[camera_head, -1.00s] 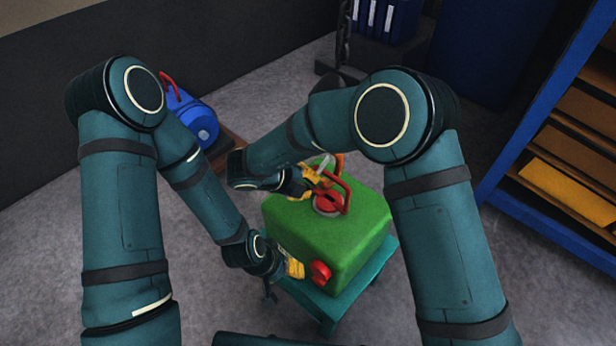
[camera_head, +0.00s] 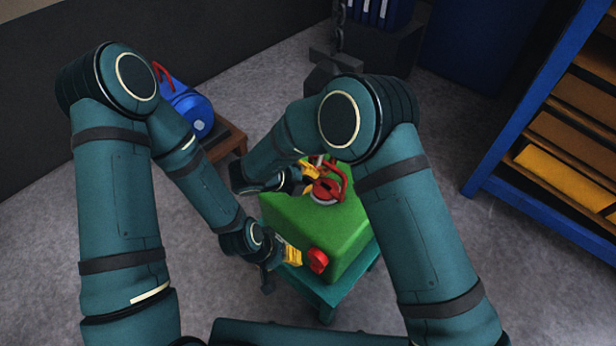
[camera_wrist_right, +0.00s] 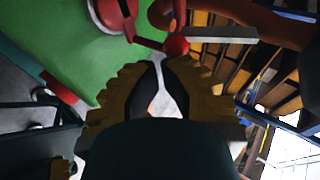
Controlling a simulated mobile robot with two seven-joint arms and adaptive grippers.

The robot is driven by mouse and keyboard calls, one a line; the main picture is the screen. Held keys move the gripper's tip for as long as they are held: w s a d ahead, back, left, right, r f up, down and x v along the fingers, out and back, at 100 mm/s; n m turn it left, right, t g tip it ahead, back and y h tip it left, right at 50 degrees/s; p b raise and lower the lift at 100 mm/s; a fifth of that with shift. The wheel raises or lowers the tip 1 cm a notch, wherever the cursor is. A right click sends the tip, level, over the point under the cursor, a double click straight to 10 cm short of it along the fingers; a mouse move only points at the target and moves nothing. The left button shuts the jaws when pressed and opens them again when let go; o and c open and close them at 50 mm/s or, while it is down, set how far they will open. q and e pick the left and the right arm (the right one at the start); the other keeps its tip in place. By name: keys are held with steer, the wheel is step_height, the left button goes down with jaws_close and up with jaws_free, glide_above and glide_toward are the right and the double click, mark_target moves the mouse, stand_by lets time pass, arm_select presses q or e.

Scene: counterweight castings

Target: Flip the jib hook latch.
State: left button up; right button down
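A dark chain (camera_head: 338,38) hangs at the back, with a dark block (camera_head: 326,70) at its lower end partly behind my right arm. No latch can be made out there. A green casting (camera_head: 335,235) with a red ring-shaped handle (camera_head: 329,189) on top sits in the middle. My right gripper (camera_head: 312,171) is beside that handle. In the right wrist view a red ball-ended bar (camera_wrist_right: 176,45) lies just beyond its close-set fingertips; contact is unclear. My left gripper (camera_head: 296,256) is beside a red knob (camera_head: 317,261) on the casting's near side. Its finger gap is hidden.
The casting rests on a teal stand (camera_head: 327,297). A blue casting (camera_head: 192,112) with a red handle sits on a brown base (camera_head: 232,136) at the left. A blue shelf rack (camera_head: 488,165) with brown and yellow boxes stands at the right. Grey floor lies between.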

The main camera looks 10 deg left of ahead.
stand_by(0.3)
step_height(320, 180, up, 10)
stand_by(0.5)
steer(key=shift+s+a, duration=0.1)
